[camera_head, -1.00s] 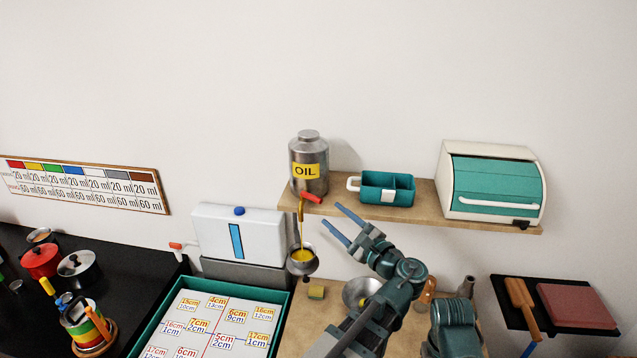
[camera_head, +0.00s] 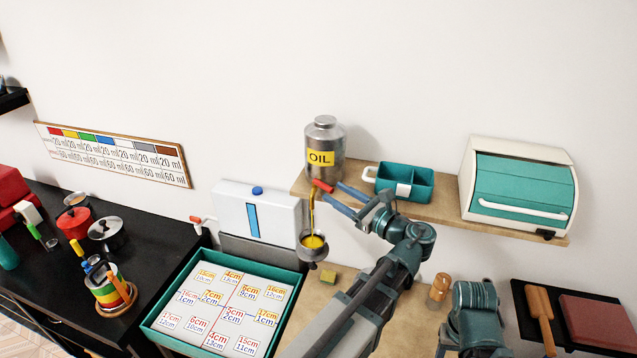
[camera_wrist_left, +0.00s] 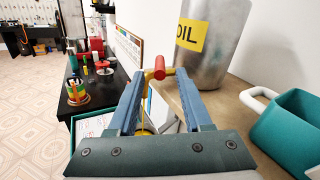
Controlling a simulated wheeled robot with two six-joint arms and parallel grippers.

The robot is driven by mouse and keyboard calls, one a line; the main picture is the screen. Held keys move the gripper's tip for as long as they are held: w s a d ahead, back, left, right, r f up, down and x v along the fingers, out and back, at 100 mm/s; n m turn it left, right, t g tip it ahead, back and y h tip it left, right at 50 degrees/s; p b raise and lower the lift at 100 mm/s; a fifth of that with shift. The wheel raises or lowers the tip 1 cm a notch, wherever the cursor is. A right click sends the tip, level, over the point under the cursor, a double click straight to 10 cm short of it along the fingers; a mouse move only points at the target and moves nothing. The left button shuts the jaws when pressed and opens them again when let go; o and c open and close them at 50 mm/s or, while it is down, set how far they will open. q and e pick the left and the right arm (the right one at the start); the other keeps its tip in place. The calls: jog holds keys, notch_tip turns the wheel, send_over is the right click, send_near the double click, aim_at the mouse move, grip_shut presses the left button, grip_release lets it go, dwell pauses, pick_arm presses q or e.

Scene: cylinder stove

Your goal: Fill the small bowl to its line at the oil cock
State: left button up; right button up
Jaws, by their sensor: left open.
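The steel oil can (camera_head: 325,143) with a yellow OIL label stands on the wooden shelf. Its cock has a red handle (camera_head: 323,186), and yellow oil runs down from the spout. The small metal bowl (camera_head: 312,253) is below the spout with yellow oil in it; I cannot make out its line. My left gripper (camera_head: 332,191) is open at the cock. In the left wrist view, the red handle (camera_wrist_left: 159,68) shows between and just beyond the fingertips (camera_wrist_left: 155,74); I cannot tell whether they touch. My right gripper is not in view.
A teal caddy (camera_head: 404,180) and a cream bread box with a teal door (camera_head: 520,187) stand on the shelf (camera_head: 450,213). A white tank (camera_head: 258,208) stands left of the bowl. A teal-rimmed tray (camera_head: 300,282) with number cards lies in front.

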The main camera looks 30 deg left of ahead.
aim_at(318, 182)
pick_arm(q)
jog(key=x, duration=0.7)
jog(key=shift+a, duration=0.15)
grip_shut()
jog(key=shift+w, duration=0.1)
